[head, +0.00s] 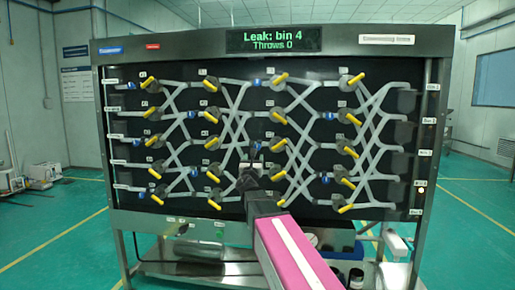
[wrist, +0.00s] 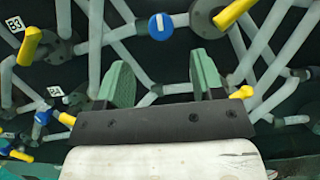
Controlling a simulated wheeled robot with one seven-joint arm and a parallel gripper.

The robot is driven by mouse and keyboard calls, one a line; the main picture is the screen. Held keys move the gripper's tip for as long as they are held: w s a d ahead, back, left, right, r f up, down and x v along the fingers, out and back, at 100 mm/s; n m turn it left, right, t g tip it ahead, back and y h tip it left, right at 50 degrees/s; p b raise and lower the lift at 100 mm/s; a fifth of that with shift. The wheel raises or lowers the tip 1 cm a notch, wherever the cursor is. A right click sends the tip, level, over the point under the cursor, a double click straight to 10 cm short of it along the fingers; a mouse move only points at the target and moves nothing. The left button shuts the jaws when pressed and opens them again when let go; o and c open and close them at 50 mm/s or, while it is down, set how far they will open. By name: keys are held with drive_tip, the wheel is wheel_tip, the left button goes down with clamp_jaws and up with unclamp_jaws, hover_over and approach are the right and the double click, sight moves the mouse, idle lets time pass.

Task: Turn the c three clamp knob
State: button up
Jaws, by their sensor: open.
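The clamp knobs are yellow levers on dark round mounts, set in a grid on the dark panel. Counting columns and rows, the c three clamp knob (head: 278,145) appears to be third column, third row in the head view. In the wrist view it is probably the yellow lever at the upper right (wrist: 234,12), cut by the top edge; its label is not visible. My gripper (head: 251,162) is in front of the panel, below and left of that knob. Its green fingers (wrist: 164,82) are apart with nothing between them.
Pale tubes cross the panel around my gripper. A blue knob (wrist: 161,26) is above the gap between the fingers. The B3 lever (wrist: 28,46) is at upper left; another yellow lever (wrist: 242,92) is by the right finger. The display (head: 274,39) reads "Leak: bin 4, Throws 0".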

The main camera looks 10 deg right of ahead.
sight(257, 147)
drive_tip(key=x, duration=1)
drive_tip(key=shift+w+r, duration=0.1)
drive_tip(key=shift+w, duration=0.1)
drive_tip(key=c, duration=0.9)
